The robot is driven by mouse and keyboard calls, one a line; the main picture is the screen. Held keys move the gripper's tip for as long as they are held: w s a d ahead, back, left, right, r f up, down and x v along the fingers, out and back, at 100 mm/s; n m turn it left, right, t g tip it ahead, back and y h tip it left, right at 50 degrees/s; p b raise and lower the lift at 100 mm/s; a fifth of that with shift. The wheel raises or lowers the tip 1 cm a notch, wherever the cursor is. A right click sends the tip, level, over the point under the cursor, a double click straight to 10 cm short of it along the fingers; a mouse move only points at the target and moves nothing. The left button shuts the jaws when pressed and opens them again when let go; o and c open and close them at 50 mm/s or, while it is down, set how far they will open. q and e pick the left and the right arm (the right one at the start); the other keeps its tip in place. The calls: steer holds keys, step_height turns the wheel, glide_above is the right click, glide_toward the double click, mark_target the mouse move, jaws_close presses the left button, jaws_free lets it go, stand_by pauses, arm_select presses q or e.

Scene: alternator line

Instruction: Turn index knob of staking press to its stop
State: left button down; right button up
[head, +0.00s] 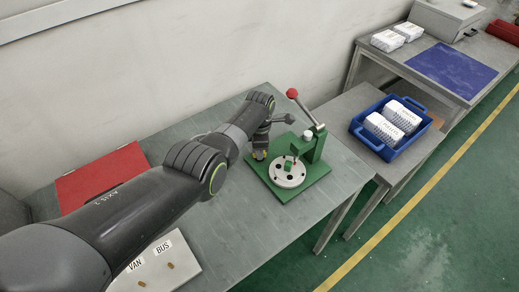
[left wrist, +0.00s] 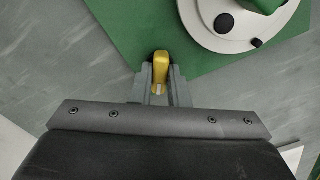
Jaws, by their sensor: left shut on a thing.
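The staking press (head: 317,143) stands on a green base plate on the grey table. It has a red-balled lever and a pale round index plate (head: 287,173) with dark holes, which also shows at the top right of the left wrist view (left wrist: 228,36). The yellow index knob (left wrist: 160,68) sits at the left edge of the green base. My left gripper (left wrist: 160,84) is shut on it, one finger on each side. In the head view my left gripper (head: 260,153) comes down from above and largely hides the knob. My right gripper is not in view.
A blue crate (head: 369,144) with white packs stands on a side table at right.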

arm_select(q)
steer(key=shift+r+n, duration=0.1)
steer(key=shift+n, duration=0.3)
steer(key=c, duration=1.4)
jaws_free()
steer(key=shift+r, duration=0.3)
step_height(320, 180, up, 6)
steer(key=shift+f+p, duration=0.1)
steer(key=shift+p, duration=0.9)
step_height(320, 180, up, 11)
steer(key=b, duration=0.1)
steer(key=shift+b, duration=0.35)
steer(key=shift+f, duration=0.1)
